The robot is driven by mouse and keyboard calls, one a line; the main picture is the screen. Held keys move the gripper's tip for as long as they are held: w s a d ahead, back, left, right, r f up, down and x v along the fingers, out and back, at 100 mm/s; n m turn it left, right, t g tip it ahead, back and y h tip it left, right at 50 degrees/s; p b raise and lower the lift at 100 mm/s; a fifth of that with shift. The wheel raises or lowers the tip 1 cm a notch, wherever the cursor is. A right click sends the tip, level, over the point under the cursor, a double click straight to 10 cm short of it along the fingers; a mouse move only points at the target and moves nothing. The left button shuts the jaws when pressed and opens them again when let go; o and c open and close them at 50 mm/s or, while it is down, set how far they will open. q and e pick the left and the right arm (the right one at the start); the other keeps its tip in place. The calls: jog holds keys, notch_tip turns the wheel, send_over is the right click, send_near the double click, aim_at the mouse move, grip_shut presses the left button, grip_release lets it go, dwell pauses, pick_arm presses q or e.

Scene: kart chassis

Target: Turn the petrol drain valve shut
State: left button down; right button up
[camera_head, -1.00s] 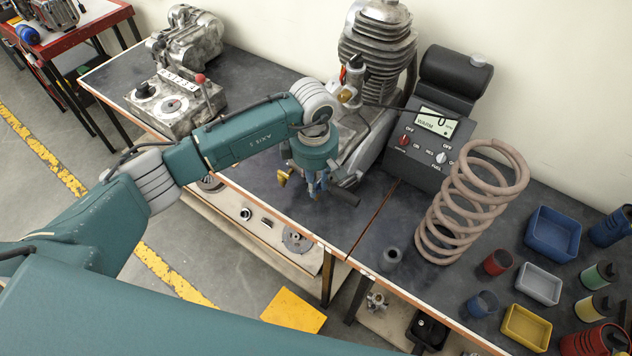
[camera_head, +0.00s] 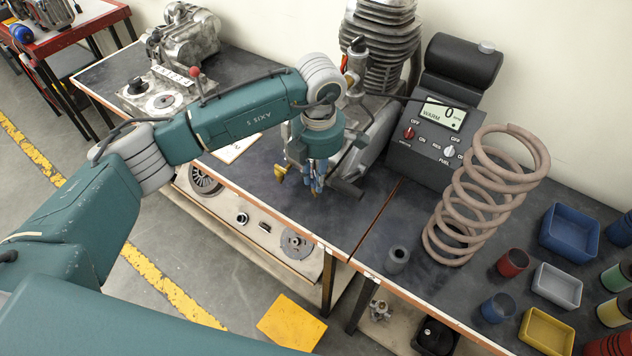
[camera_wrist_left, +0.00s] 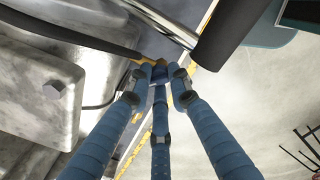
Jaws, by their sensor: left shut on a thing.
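My left gripper (camera_head: 316,188) points down beside the engine on the bench. In the left wrist view its three blue fingers (camera_wrist_left: 158,78) come together on a small brass-coloured piece (camera_wrist_left: 147,63), which looks like part of the petrol drain valve. The fingertips hide most of it, so its turn angle cannot be told. In the head view a brass-yellow piece (camera_head: 281,172) shows just left of the fingers. My right gripper is not in view.
The grey finned engine (camera_head: 380,40) stands close behind the gripper. A black-sleeved lever (camera_head: 347,188) sticks out just right of the fingers and shows large in the wrist view (camera_wrist_left: 235,30). A control box (camera_head: 430,140) and a coil spring (camera_head: 490,190) stand to the right.

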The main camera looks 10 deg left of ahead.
pick_arm(q)
jog(key=n+b, duration=0.3)
jog(key=n, duration=0.1)
jog(key=shift+f+n, duration=0.1)
jog(key=shift+n, duration=0.2)
jog(key=n+b, duration=0.2)
jog(key=n, duration=0.2)
jog(key=shift+w, duration=0.1)
jog(key=shift+n, duration=0.3)
jog(key=c, duration=1.6)
grip_release()
jog(key=r, duration=1.2)
jog(key=shift+d+r, duration=0.15)
jog(key=shift+d, duration=0.25)
